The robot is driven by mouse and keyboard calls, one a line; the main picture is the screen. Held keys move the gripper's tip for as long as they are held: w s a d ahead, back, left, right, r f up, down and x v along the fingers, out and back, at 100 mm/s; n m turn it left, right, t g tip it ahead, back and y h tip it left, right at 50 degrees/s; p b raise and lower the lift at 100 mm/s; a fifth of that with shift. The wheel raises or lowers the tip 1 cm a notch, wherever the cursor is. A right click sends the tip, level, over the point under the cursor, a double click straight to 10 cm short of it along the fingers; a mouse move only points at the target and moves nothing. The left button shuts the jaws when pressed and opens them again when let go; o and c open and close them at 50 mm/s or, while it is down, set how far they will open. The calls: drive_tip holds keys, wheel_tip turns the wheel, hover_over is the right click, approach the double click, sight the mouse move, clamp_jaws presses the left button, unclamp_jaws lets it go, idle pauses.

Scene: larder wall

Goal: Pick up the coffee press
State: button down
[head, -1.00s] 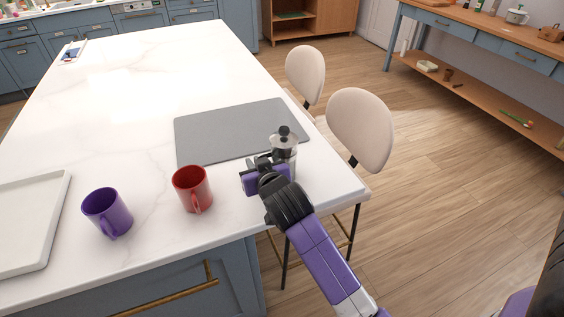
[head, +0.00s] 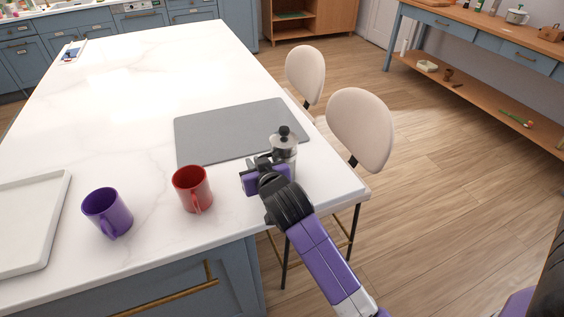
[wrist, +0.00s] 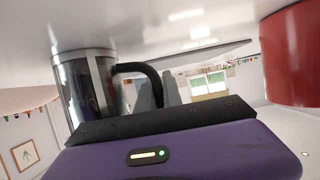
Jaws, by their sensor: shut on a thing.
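The coffee press (head: 284,146) stands upright near the right edge of the white counter, with a black knob on its lid. In the wrist view its clear and metal body (wrist: 84,88) and its black handle (wrist: 148,76) show at the left. My gripper (head: 262,160) is at the press, on its near left side. In the wrist view the gripper fingers (wrist: 158,92) are shut on the press at its handle. The lower part of the press is hidden behind my gripper in the head view.
A red mug (head: 192,190) stands close to the left of my gripper, a purple mug (head: 106,213) further left. A grey mat (head: 225,135) lies behind the press. A white tray (head: 55,200) is at far left. Two chairs (head: 360,130) stand along the right counter edge.

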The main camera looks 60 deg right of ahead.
drive_tip(key=shift+r, duration=0.25)
idle(0.3)
